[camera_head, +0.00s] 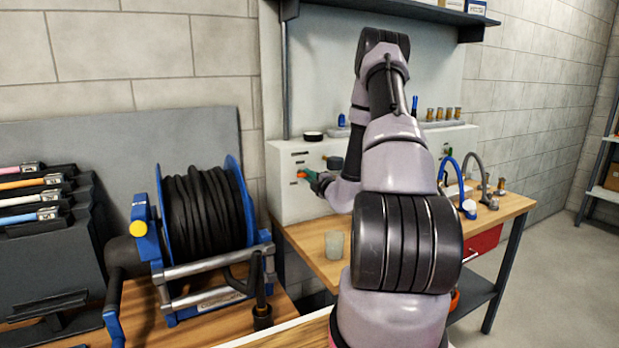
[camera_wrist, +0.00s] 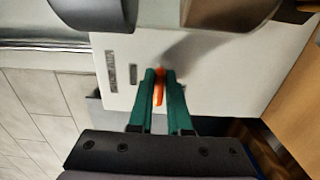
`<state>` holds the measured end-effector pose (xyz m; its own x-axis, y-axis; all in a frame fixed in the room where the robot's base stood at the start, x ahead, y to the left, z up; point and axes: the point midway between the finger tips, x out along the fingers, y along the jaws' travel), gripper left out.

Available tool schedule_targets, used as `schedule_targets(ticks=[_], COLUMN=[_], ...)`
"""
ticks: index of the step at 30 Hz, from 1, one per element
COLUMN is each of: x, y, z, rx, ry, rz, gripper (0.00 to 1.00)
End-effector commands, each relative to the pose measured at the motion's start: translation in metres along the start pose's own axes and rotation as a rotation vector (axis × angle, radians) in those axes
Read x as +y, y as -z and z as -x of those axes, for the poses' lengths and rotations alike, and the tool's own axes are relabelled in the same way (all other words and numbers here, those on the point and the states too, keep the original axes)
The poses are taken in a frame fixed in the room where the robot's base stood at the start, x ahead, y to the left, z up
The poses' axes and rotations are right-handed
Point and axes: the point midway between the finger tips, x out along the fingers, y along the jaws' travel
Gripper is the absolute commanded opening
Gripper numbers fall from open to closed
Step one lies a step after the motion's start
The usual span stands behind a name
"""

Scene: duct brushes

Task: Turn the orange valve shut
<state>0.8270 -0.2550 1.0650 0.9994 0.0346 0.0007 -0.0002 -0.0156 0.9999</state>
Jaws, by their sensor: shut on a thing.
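The orange valve (camera_wrist: 159,87) shows in the wrist view as a narrow orange handle in front of a white panel (camera_wrist: 205,75). My gripper (camera_wrist: 160,76) has its two green fingers closed on either side of the handle, gripping it. In the head view, my gripper (camera_head: 308,175) reaches the front of the white cabinet (camera_head: 290,200) on the wooden bench, and a small bit of the orange valve (camera_head: 301,175) shows at its tip. The fingers hide part of the handle, and the valve's body cannot be made out.
A blue hose reel (camera_head: 205,215) stands on the left bench. A clear cup (camera_head: 334,244) sits on the wooden bench (camera_head: 300,240) below my arm. Blue and grey curved taps (camera_head: 462,185) stand at the right. A dark shelf (camera_head: 420,12) hangs above. My arm hides the bench's middle.

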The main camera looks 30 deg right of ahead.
Motion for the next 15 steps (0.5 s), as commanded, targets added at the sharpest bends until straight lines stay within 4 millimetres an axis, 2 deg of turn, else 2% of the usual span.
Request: schedule_targets(ticks=[2, 3, 4, 5, 15], x=[-0.0018, -0.0018, -0.0017, -0.0016, -0.0008], y=[0.0000, 0.0001, 0.0000, 0.0000, -0.0001], z=[0.0011, 0.0011, 0.0010, 0.0010, 0.0023], rx=[0.000, 0.000, 0.000, -0.001, 0.000], ry=[0.004, 0.004, 0.004, 0.004, 0.002], rz=[-0.002, -0.001, -0.001, -0.001, 0.000], gripper=[0.00, 0.28, 0.39, 0.46, 0.46])
